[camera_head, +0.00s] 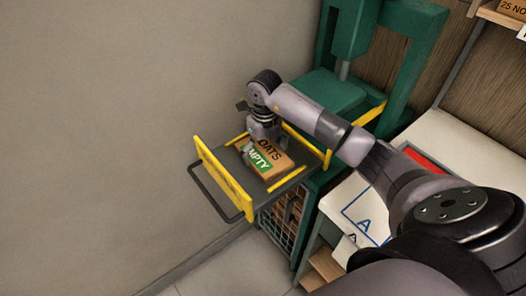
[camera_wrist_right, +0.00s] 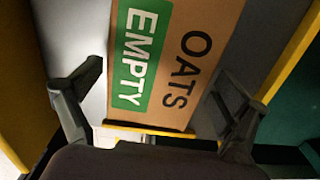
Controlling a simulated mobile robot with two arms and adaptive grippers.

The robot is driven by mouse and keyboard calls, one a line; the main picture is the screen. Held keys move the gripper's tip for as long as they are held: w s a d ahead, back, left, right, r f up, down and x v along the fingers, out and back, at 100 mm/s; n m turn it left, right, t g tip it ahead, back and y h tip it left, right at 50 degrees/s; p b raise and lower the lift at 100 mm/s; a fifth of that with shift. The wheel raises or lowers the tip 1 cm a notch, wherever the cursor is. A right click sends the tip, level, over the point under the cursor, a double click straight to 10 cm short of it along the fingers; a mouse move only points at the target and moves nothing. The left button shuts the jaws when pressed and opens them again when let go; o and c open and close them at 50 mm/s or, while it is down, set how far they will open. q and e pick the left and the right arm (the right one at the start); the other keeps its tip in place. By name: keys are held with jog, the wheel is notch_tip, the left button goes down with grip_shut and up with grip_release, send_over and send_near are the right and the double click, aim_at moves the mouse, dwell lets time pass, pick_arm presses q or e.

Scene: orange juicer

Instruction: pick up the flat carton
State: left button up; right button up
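The flat carton (camera_head: 270,163) is brown cardboard marked "OATS" with a green "EMPTY" label. It lies flat on the dark tray (camera_head: 288,182) with yellow rails. My right gripper (camera_head: 250,146) is over the carton, pointing down. In the right wrist view the carton (camera_wrist_right: 185,60) lies between the two spread fingers of the gripper (camera_wrist_right: 158,78). A gap shows between the left finger and the carton's side; the right finger is close to the other edge, and contact there cannot be told. My left gripper is not in view.
A green press frame (camera_head: 405,60) stands behind the tray. The tray's yellow front panel (camera_head: 222,178) has a dark handle. A white table (camera_head: 470,150) with a blue-outlined "A" area and a red item is at right. A wire-fronted compartment is below the tray. A bare wall is at left.

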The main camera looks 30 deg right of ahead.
jog(key=c, duration=1.2)
jog(key=shift+o, duration=0.2)
jog(key=shift+r, duration=0.1)
